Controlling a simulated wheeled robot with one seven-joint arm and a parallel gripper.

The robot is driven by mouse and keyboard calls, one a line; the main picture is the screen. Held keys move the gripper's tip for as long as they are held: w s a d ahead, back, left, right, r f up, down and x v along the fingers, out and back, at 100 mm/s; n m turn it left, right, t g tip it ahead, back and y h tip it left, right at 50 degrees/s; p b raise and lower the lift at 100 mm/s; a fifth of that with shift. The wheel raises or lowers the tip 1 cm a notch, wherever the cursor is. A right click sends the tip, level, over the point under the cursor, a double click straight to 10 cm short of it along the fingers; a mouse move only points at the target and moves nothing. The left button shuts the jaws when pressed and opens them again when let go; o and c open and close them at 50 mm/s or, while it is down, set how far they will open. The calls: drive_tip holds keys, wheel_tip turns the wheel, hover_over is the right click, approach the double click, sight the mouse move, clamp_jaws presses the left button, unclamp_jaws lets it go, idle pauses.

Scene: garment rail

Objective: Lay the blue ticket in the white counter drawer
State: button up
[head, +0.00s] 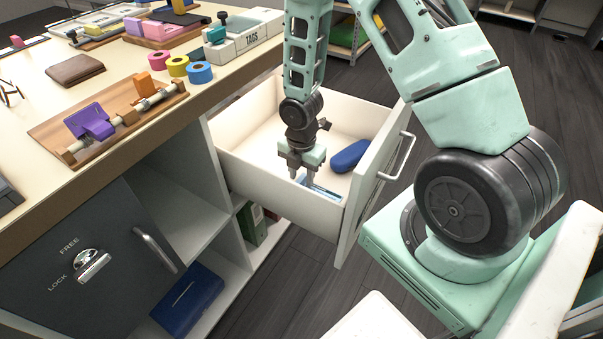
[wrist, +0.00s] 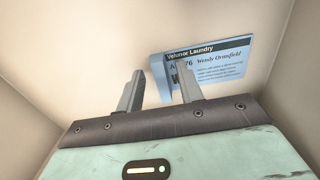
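The white counter drawer (head: 245,165) is pulled out from the counter. The blue ticket (wrist: 215,62), printed with "Laundry" and a name, is inside it, near the front corner. It appears to lie on the drawer floor, with a paler blue strip at its left end. In the head view only a small part of the ticket (head: 322,191) shows beside my fingers. My gripper (head: 300,178) points down inside the drawer. In the wrist view my gripper's fingers (wrist: 161,85) stand apart with nothing clamped between them, and the right finger covers part of the ticket.
A dark blue rounded case (head: 350,156) lies in the drawer right of my gripper. The drawer front with its handle (head: 398,160) and the side walls stand close around my gripper. The counter (head: 35,110) holds a wooden rack, tape rolls and a wallet.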

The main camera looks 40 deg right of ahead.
wheel_tip(320, 180, up, 11)
drive_tip(key=p, duration=0.3)
drive_tip(key=s+a+r+m, duration=0.2)
drive_tip(key=a+r+m, duration=0.1)
drive_tip(key=a+r, duration=0.25)
drive_tip(key=s+a+r+m, duration=0.3)
drive_tip(key=a+r, duration=0.1)
drive_tip(key=a, duration=0.2)
drive_tip(key=s+a+r+m, duration=0.4)
drive_tip(key=s+a, duration=0.1)
drive_tip(key=s, duration=0.2)
drive_tip(key=s+a+r+m, duration=0.3)
drive_tip(key=s+a+m, duration=0.1)
drive_tip(key=s, duration=0.3)
drive_tip(key=shift+s+a+r+y, duration=0.15)
drive_tip(key=shift+a+r+y, duration=0.2)
drive_tip(key=shift+a, duration=0.1)
wheel_tip(320, 180, up, 9)
drive_tip(key=p, duration=0.9)
